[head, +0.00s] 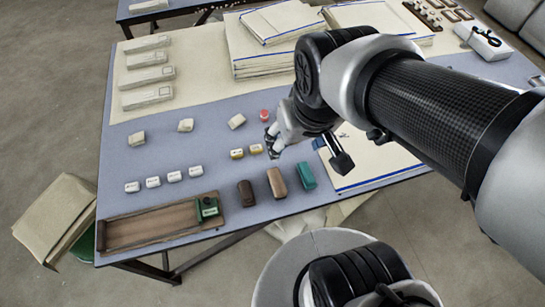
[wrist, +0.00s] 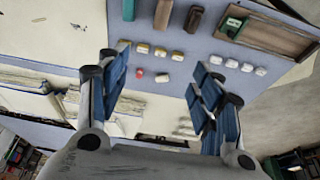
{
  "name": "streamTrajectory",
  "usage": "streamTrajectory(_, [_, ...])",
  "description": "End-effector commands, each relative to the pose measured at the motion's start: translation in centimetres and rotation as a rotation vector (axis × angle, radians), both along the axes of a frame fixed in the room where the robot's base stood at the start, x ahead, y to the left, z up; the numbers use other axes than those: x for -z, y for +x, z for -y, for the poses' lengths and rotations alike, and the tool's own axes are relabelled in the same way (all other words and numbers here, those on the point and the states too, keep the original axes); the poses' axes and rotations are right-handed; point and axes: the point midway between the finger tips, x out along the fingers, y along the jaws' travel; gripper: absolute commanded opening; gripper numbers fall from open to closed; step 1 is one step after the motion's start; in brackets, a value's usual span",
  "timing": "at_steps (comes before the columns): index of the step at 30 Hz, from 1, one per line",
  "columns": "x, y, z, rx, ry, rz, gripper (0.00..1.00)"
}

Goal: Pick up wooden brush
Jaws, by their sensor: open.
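Three oblong brush-like blocks lie in a row near the table's front edge: a dark brown one (head: 246,193), a lighter wood-brown one (head: 276,182) and a teal one (head: 306,176). The lighter brown one looks most like the wooden brush; bristles cannot be made out. In the wrist view the wooden brush (wrist: 163,14) is at the top edge, between the teal block (wrist: 128,10) and the dark brown block (wrist: 193,20). My gripper (head: 271,142) is open and empty, above the table and farther back than the brush. Its spread fingers (wrist: 160,82) also show in the wrist view.
A wooden tray (head: 150,222) holding a green block (head: 207,207) lies at the front left. Small yellow blocks (head: 236,153), white blocks (head: 174,176) and a red round piece (head: 264,115) lie nearby. Cloth stacks (head: 262,58) fill the back.

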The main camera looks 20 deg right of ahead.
Motion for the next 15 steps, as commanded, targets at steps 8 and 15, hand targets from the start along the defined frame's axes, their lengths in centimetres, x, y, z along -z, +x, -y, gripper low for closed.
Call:
streamTrajectory(8, [3.8, 6.8, 0.0, -0.001, 0.001, -0.131, 0.6])
streamTrajectory(15, [10.5, 9.7, 0.0, -0.001, 0.001, -0.231, 0.6])
